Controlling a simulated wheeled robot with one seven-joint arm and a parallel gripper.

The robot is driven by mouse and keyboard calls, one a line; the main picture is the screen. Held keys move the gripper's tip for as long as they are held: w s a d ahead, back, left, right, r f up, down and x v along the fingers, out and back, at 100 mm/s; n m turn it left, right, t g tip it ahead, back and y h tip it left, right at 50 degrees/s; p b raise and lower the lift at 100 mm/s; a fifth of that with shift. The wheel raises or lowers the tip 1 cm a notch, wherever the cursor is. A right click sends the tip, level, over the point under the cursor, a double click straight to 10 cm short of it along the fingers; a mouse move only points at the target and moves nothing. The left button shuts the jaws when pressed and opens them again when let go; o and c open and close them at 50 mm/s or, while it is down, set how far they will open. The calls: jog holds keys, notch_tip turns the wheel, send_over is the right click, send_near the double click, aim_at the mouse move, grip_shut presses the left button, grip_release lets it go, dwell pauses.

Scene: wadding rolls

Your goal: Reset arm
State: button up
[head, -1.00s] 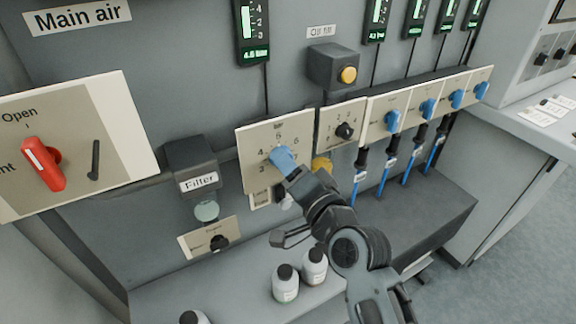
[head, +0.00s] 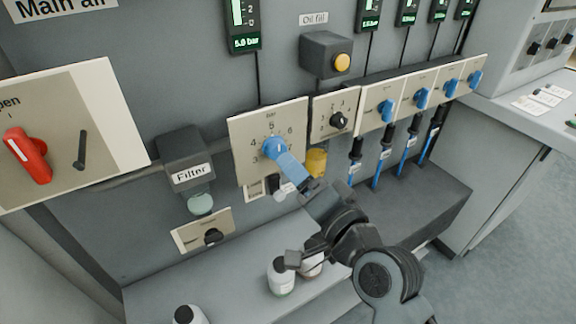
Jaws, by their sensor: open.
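My arm (head: 345,225) reaches up from the lower right of the head view. My gripper (head: 291,167) is at its end, by the blue knob (head: 274,147) of the bar dial plate (head: 244,150). A pale blue piece, apparently the fingers, lies between the dark wrist and the knob. The fingers are open; the gap between them is hidden, and I cannot tell whether they touch the knob. The knob sits below the 5 mark on the dial. The gauge display (head: 244,42) above reads 5.0 bar.
White bottles with dark caps (head: 281,278) stand on the ledge below, partly behind my arm. A filter housing (head: 186,160) and red lever (head: 27,155) are left. Floor shows at lower right.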

jog(key=shift+v, duration=0.85)
jog(key=s+d+f+h, duration=0.3)
jog(key=s+d+f, duration=0.2)
jog(key=s+d, duration=0.3)
jog(key=s+d+f+h, duration=0.3)
jog(key=s+d+f, duration=0.2)
jog(key=s, duration=0.5)
jog(key=s+d+r+n+h, duration=0.2)
jog(key=s+d+r, duration=0.1)
jog(key=s, duration=0.7)
jog(key=s+d+r+n+h, duration=0.2)
jog(key=s+d, duration=0.3)
jog(key=s, duration=0.6)
jog(key=shift+s+r+n, duration=0.3)
jog(key=shift+r+n, duration=0.15)
jog(key=shift+n, duration=0.15)
